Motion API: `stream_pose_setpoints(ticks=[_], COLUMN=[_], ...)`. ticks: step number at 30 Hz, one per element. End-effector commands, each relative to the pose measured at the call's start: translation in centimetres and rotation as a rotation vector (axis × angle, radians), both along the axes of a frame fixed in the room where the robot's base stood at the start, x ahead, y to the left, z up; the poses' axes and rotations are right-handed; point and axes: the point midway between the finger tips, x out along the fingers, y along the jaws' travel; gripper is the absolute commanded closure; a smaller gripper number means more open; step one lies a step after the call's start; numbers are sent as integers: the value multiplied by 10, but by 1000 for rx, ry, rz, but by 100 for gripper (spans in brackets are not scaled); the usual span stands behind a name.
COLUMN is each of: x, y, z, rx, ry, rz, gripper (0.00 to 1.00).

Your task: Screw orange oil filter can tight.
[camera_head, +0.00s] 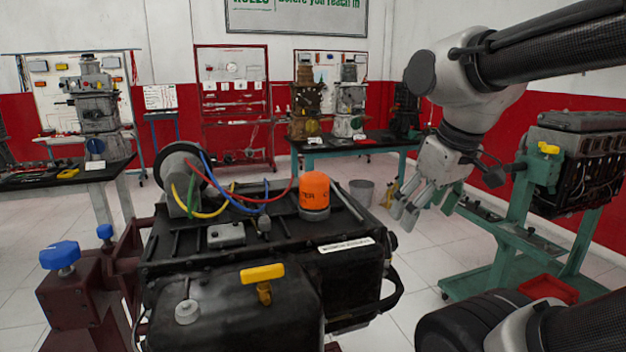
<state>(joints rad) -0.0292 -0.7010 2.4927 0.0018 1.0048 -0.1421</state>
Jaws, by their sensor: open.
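The orange oil filter can (314,190) stands upright on top of the black engine (228,262), near its back right part. A grey collar shows under the can; I cannot tell how tightly it is seated. My gripper (404,218) hangs to the right of the can, apart from it, with its fingers pointing down. It is open and empty, beyond the engine's right edge.
Coloured cables (205,184) arch over the engine left of the can. A yellow handle (262,273) stands at the engine's front. A teal stand (520,225) with another engine is at right.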

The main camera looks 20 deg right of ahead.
Motion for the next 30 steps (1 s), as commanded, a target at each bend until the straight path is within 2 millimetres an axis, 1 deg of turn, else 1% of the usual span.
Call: stream_pose_setpoints(ticks=[1, 2, 5, 6, 7, 8, 9, 12, 15, 18, 20, 23, 26, 30], x=[14, 23, 61, 77, 89, 101, 115, 146, 167, 179, 183, 184, 183, 183], y=[6, 11, 32, 43, 51, 60, 72, 101, 124, 139, 143, 145, 145, 145], z=[9, 15, 37, 45, 50, 55, 60, 67, 70, 71, 70, 63, 49, 24], rx=[-31, -57, -148, -183, -208, -230, -257, -305, -332, -346, -348, -350, -349, -349], ry=[23, 37, 94, 116, 130, 145, 160, 189, 204, 209, 210, 212, 214, 213], rz=[113, 203, 574, 736, 857, 977, 1132, 1475, 1733, 1892, 1941, 1971, 1971, 1969], gripper=[20, 20, 20, 20, 20, 20, 20, 20, 20, 20, 20, 20, 20, 20])
